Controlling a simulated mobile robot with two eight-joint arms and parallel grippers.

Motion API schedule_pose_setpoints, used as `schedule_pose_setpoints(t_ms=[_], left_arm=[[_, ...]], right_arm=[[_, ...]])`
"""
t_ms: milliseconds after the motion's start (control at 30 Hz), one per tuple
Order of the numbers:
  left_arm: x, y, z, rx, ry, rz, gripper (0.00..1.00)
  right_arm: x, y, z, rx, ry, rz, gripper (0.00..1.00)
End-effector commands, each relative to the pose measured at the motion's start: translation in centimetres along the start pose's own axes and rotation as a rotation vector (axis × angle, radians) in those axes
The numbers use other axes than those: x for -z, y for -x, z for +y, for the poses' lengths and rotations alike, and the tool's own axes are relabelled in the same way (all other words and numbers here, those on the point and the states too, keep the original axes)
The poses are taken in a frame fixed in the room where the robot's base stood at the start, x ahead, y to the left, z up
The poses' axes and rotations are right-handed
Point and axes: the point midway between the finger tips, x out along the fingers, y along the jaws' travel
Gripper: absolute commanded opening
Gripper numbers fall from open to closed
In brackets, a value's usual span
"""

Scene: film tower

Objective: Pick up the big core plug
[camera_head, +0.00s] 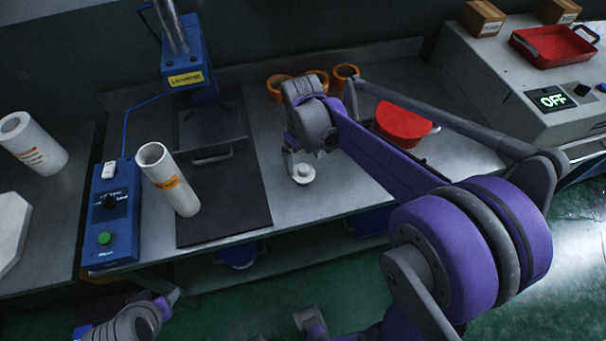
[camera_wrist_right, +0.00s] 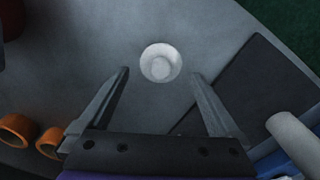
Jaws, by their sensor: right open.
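The big core plug is the white round piece (camera_head: 303,174) with a raised knob, sitting on the grey bench near the dark mat. It also shows in the right wrist view (camera_wrist_right: 160,63), just beyond and between my fingertips. My right gripper (camera_head: 292,162) is above and beside it in the head view. In the right wrist view my right gripper (camera_wrist_right: 160,74) is open with nothing between its fingers. My left gripper (camera_head: 172,298) shows partly at the bottom left, low in front of the bench; its jaws are unclear.
Orange tape rings (camera_head: 278,87) lie at the back. A red round object (camera_head: 402,122) is behind my right arm. A grey machine (camera_head: 500,80) stands at right.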

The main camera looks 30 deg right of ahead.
Motion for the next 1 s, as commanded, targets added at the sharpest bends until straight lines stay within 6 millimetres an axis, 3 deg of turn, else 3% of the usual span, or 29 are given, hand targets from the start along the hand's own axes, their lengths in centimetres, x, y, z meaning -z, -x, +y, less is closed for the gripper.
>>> schedule_pose_setpoints(t_ms=[400,700,1000], left_arm=[[-0.2,-0.2,0.0,0.0,0.0,-0.001,0.5],[-0.2,-0.2,0.0,0.0,0.0,-0.001,0.5],[-0.2,-0.2,0.0,0.0,0.0,-0.001,0.5]], right_arm=[[0.4,-5.0,-0.2,0.0,-0.001,0.001,0.98],[0.4,-5.5,-0.2,0.0,-0.001,0.001,0.98],[0.4,-5.5,-0.2,0.0,0.0,0.001,0.46]])
